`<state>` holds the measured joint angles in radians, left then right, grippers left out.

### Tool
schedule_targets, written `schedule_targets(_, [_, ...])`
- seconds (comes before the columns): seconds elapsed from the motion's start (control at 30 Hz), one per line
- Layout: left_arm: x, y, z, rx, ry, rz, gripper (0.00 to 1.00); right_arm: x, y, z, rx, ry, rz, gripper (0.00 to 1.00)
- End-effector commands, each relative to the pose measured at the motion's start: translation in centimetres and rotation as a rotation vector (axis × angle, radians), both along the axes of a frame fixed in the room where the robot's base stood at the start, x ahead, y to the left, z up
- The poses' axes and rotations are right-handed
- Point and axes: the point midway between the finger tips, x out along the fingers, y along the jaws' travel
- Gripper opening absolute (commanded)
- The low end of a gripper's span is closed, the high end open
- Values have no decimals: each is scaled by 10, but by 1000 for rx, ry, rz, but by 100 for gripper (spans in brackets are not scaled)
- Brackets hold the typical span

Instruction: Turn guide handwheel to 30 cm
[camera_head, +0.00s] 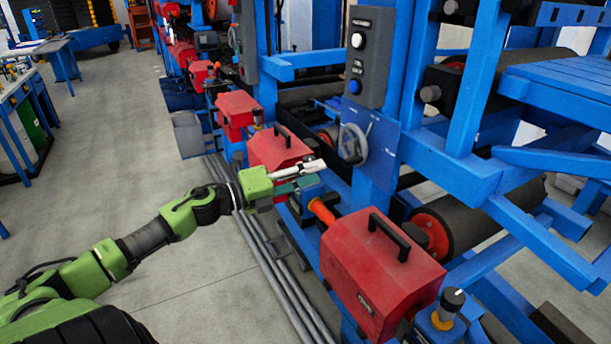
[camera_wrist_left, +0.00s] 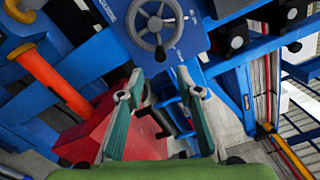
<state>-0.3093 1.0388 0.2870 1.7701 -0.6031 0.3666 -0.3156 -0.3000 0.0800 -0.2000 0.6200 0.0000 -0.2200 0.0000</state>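The guide handwheel (camera_head: 353,144) is a grey spoked wheel on a blue plate (camera_head: 381,135) on the machine's blue post. It also shows at the top of the left wrist view (camera_wrist_left: 156,24), beside white lettering. The plate's markings are too small to read for a setting. My left gripper (camera_head: 316,174) is in front of the wheel, lower and to its left, apart from it. In the left wrist view its two green fingers (camera_wrist_left: 162,80) are spread with nothing gripped between them, and the wheel lies beyond their tips. My right gripper is in neither view.
A dark control box (camera_head: 367,55) with knobs is above the wheel. Red housings with black handles stand close by, one behind my gripper (camera_head: 268,150) and one nearer (camera_head: 378,270). An orange-red rod (camera_head: 322,213) is just below my gripper. Open floor (camera_head: 120,130) lies left.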

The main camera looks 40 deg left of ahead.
Motion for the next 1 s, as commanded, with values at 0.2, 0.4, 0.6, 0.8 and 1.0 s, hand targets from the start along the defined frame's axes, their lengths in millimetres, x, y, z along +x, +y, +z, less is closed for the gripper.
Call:
schedule_targets(0.2, [-11,4,0,0,0,0,32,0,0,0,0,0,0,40])
schedule_targets(0.4, [-12,5,0,0,0,0,32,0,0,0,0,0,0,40])
schedule_targets(0.6, [-12,5,0,0,0,0,32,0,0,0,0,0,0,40])
schedule_targets(0.8, [-12,5,0,-2,1,2,32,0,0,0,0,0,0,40])
schedule_targets(1.0, [-11,40,-46,-125,70,109,32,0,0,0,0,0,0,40])
